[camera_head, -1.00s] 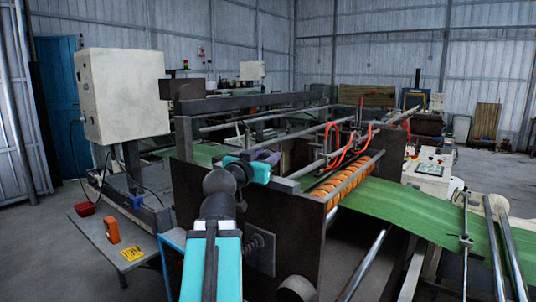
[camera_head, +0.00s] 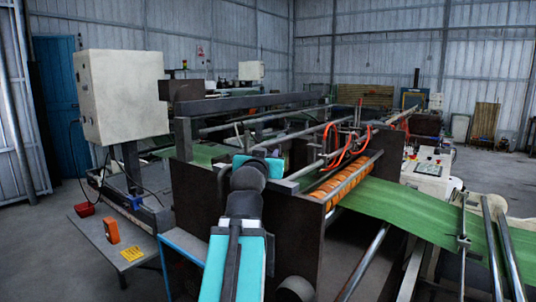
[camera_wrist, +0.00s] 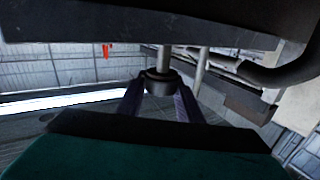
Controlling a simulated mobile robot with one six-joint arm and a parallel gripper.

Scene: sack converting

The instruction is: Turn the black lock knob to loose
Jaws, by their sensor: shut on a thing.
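The black lock knob (camera_wrist: 161,77) shows in the wrist view as a short dark cylinder on a grey shaft, below a dark machine beam. The two fingers of my gripper (camera_wrist: 159,90) stand on either side of it and are shut on it. In the head view my arm reaches up to the top of the dark machine frame (camera_head: 292,232). There the arm hides both the knob and the fingers. Whether the knob is tight or loose cannot be told from the pictures.
A dark beam (camera_wrist: 130,28) runs close above the knob, with a dark curved pipe (camera_wrist: 285,70) to the right. Green sheet (camera_head: 420,215) crosses orange rollers (camera_head: 345,182) to the right of my arm. A side table (camera_head: 95,232) at left holds an orange device (camera_head: 111,230) and a red bowl (camera_head: 84,210).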

